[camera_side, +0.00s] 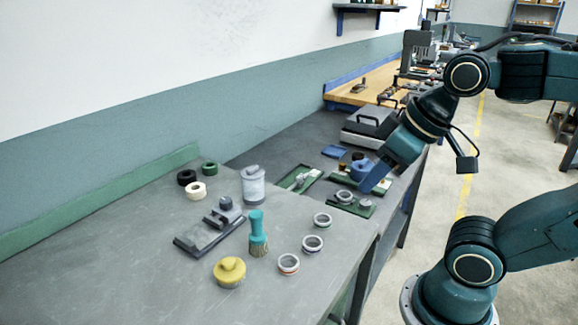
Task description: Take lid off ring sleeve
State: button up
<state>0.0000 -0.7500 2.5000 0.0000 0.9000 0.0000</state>
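My gripper (372,181) points down and left over the far part of the bench, above the small green plates. Its fingers are small and partly hidden, so I cannot tell whether they are open or hold anything. Beside and below it, a green plate (338,205) bears a light ring (344,195) and a small grey round piece (365,203). I cannot tell which piece is the ring sleeve or its lid. A pale cylinder with a grey cap (253,187) stands upright farther left, well apart from my gripper.
Several loose rings (312,243) stand near the bench's right edge. Tape rolls (196,190) lie at left. A grey handled case (371,125) stands behind. The left foreground bench is clear.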

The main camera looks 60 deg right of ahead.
jog(key=shift+o, duration=0.2)
jog(key=o, duration=1.1)
jog(key=w+r+n+g+y, duration=0.1)
jog(key=w+r+n+y, duration=0.2)
jog(key=w, duration=0.8)
jog(key=w+r+n+g, duration=0.1)
jog(key=w+r+n, duration=0.2)
jog(key=w+r, duration=0.55)
jog(key=w+d+f+n, duration=0.2)
jog(key=w+d+f, duration=0.2)
jog(key=d, duration=0.1)
jog(key=w+d+f+n+g, duration=0.1)
jog(key=w+d+f+n, duration=0.2)
jog(key=w+d+f, duration=0.2)
jog(key=w+d+f+n+y, duration=0.1)
jog(key=w+d+f+n, duration=0.1)
jog(key=w+d+f, duration=0.3)
jog(key=shift+w+d+f+n+g, duration=0.1)
jog(key=shift+w+d+n+g, duration=0.1)
jog(key=shift+d, duration=0.15)
jog(key=shift+w+d+n+g, duration=0.1)
jog(key=shift+d+g, duration=0.1)
jog(key=shift+d, duration=0.1)
jog(key=shift+a+f, duration=0.1)
